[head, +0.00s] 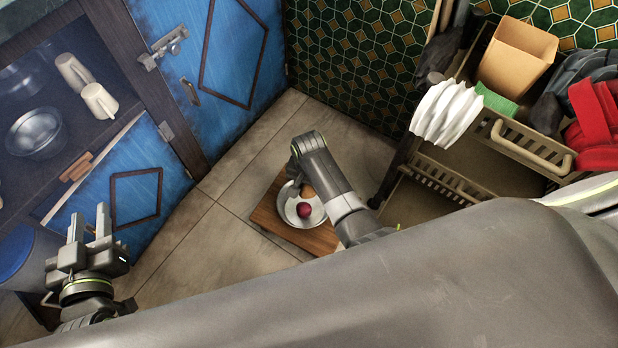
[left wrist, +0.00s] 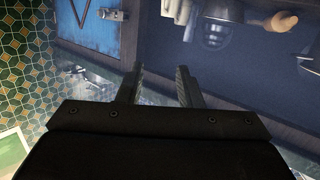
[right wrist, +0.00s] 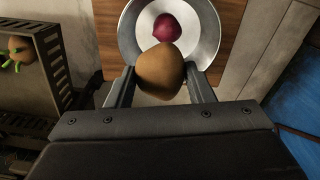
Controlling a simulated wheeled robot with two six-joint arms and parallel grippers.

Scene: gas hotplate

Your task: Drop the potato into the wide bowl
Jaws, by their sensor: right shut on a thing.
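The potato (right wrist: 161,72) is brown and sits between the fingers of my right gripper (right wrist: 160,88), which is shut on it. In the head view the potato (head: 307,191) shows partly beside my right gripper (head: 296,184). The wide bowl (head: 291,212) is shallow and metallic, and a red-purple round item (head: 304,210) lies in it. In the right wrist view the potato overlaps the near part of the bowl (right wrist: 204,30); I cannot tell its exact height above it. My left gripper (head: 88,222) is open and empty at the left, away from the bowl.
The bowl stands on a wooden board (head: 322,238).

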